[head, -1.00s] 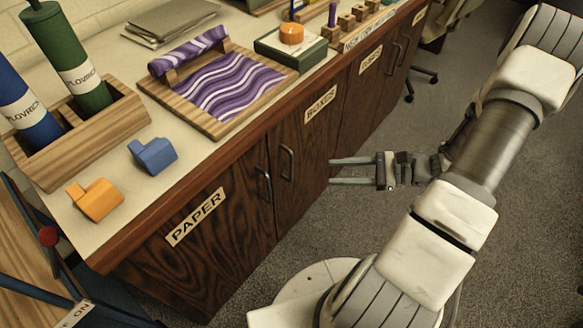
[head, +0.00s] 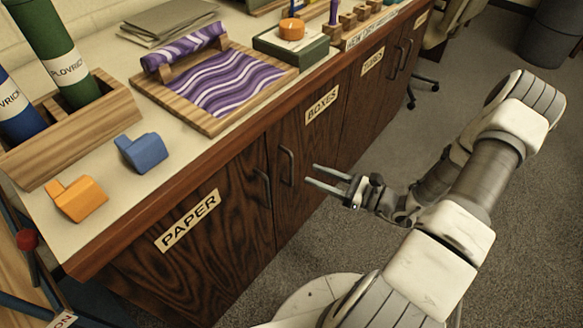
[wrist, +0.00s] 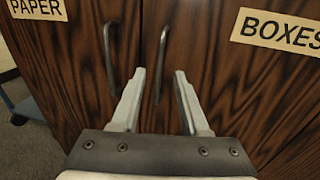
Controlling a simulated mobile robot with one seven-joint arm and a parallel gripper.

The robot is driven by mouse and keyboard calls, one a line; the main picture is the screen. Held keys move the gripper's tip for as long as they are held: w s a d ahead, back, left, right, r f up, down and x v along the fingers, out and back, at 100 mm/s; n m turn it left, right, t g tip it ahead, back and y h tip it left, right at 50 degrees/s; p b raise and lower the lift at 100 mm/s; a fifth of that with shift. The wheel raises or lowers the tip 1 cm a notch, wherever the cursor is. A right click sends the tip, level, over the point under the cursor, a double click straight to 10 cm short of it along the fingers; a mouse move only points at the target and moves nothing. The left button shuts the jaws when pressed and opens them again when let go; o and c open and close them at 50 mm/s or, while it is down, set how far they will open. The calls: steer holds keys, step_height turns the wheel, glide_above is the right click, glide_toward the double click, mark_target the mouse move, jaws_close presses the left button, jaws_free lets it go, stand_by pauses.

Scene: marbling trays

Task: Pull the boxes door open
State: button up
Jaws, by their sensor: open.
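The boxes door (head: 312,150) is a dark wood cabinet door with a BOXES label (head: 322,104) and looks shut. Its bar handle (head: 287,167) is upright near its left edge. In the wrist view the boxes door (wrist: 240,85) fills the right side, and its handle (wrist: 161,65) shows beyond and between my fingertips. My gripper (head: 316,178) is open and empty, to the right of the handle in the head view and apart from it. In the wrist view my gripper (wrist: 160,75) points at the door, its fingers on either side of the handle's lower part.
The paper door (head: 215,255) with its own handle (head: 264,188) is just left; that handle also shows in the wrist view (wrist: 109,60). The counter (head: 200,150) overhangs the doors and carries trays and blocks. Carpeted floor (head: 440,100) is open to the right, with a chair (head: 428,82) farther back.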

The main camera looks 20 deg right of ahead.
steer(key=b, duration=0.1)
glide_above(291, 185)
steer(key=shift+w+d, duration=0.15)
steer(key=shift+w, duration=0.15)
steer(key=shift+c, duration=0.3)
jaws_close()
stand_by(1.0)
